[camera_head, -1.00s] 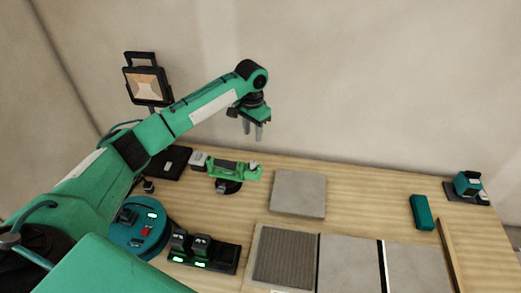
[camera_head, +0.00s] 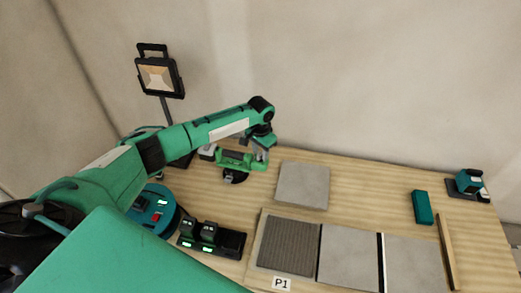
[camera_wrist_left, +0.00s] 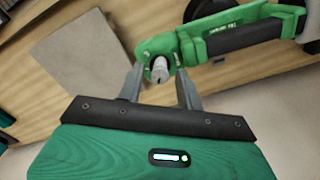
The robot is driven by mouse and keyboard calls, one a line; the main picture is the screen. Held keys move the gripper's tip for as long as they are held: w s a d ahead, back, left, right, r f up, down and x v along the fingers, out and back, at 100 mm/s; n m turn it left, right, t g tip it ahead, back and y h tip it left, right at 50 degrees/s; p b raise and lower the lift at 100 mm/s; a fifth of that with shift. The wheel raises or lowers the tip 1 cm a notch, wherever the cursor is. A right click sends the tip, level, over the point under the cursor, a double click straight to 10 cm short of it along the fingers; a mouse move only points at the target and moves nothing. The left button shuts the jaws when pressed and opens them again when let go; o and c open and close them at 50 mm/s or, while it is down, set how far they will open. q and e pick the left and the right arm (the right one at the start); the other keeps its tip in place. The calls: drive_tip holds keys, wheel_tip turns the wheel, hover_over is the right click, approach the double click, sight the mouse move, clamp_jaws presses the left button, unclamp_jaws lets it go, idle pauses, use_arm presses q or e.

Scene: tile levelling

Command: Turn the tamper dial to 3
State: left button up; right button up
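The green tamper (camera_head: 236,158) with a dark grip lies at the back left of the table. It crosses the top of the left wrist view (camera_wrist_left: 235,32). Its pale dial (camera_wrist_left: 160,69) sits on the tamper's near end. My left gripper (camera_head: 261,162) points down over that end. In the left wrist view its two fingers (camera_wrist_left: 159,75) are apart, with the dial between their tips and gaps on both sides. The dial's number marks are too small to read. My right gripper is not in view.
A loose grey tile (camera_head: 303,185) lies right of the tamper. A charger (camera_head: 231,242) with batteries and a teal round device (camera_head: 166,228) stand in front of it. Laid tiles (camera_head: 348,256), a teal block (camera_head: 422,207) and a wooden strip (camera_head: 447,250) lie right. A lamp (camera_head: 157,76) stands behind.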

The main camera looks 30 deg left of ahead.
use_arm(q)
drive_tip(key=shift+c, duration=0.3)
clamp_jaws()
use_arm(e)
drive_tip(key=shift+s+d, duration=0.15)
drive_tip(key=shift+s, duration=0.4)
